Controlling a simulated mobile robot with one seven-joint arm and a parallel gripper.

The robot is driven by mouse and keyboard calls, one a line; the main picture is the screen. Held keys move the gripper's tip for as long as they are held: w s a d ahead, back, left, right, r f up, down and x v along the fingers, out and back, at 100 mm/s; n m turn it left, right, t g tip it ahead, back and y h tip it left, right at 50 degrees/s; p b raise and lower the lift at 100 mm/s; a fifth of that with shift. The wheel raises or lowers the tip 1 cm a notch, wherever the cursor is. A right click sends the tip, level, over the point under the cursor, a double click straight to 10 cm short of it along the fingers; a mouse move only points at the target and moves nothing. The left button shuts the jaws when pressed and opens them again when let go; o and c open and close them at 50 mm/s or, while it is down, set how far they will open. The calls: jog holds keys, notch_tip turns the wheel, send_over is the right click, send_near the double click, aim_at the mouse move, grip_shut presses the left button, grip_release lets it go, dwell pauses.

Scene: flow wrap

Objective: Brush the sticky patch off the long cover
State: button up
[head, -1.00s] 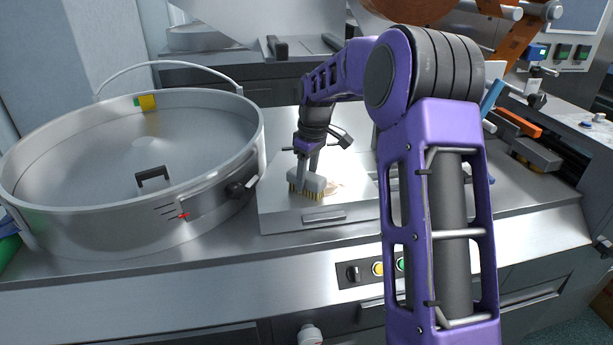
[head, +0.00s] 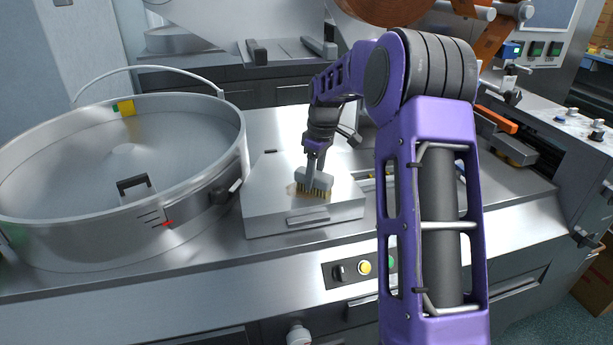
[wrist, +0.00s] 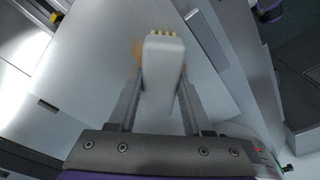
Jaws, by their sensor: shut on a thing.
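The long cover (head: 262,212) is a flat silver metal lid with a bar handle on its front face, in the middle of the head view. My gripper (head: 311,170) points down over it, shut on a brush (head: 316,181) with a pale grey block and yellow bristles. The bristles are down at the cover's top. The sticky patch (head: 292,188) is a faint brownish smear, showing at the brush's left; the brush hides part of it. In the wrist view, the brush (wrist: 164,68) sits between the fingers, and orange-brown patch traces (wrist: 138,52) show beside it.
A large round metal pan (head: 60,235) with a raised wire handle stands left of the cover. Control buttons (head: 364,268) are on the counter front below. Dark bars (head: 257,52) stand at the back. Bare counter (head: 520,185) lies to the right.

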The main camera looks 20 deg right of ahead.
jog(key=shift+d, duration=2.85)
jog(key=shift+w, duration=0.9)
jog(key=shift+a+f, duration=0.1)
jog(key=shift+a, duration=5.95)
jog(key=shift+w, duration=0.9)
jog(key=shift+d, duration=6.05)
